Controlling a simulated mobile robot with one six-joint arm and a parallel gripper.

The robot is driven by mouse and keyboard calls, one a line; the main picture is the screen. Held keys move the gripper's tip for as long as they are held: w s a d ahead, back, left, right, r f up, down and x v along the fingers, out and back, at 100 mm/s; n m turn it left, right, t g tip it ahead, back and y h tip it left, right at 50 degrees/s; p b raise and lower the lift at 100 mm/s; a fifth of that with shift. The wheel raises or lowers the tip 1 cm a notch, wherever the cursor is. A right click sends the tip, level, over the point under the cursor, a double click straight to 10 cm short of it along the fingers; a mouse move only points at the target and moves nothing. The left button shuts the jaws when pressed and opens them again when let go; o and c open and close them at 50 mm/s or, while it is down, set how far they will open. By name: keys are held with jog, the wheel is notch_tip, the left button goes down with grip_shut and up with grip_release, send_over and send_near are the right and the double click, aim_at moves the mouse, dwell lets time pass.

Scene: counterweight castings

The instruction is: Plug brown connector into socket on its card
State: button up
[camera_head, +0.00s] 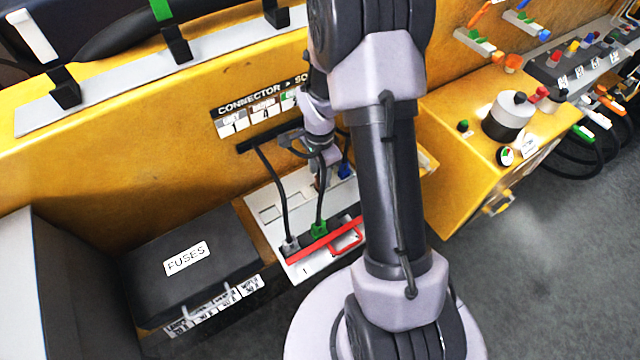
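My gripper (320,178) points down over a white socket panel (268,198) at the foot of the yellow wall. Its fingers are small and partly hidden by my own arm, so I cannot tell whether they hold anything. I cannot make out a brown connector; it may be hidden by my gripper or arm. A grey connector (290,245) and a green connector (319,230) sit on the panel's front part, with black cables rising from them. A blue connector (345,171) is just right of my gripper. The card (262,108) on the wall reads "CONNECTOR > SO…", its right part hidden by my arm.
A red bar with a handle (346,238) crosses the panel's front. A black FUSES box (195,265) stands left. A yellow cabinet (490,140) with a white-and-grey knob (510,116) stands right. Bare grey floor (545,260) lies at lower right.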

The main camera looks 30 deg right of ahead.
jog(key=shift+f, duration=0.65)
jog(key=shift+r, duration=0.1)
jog(key=shift+c, duration=0.2)
grip_shut()
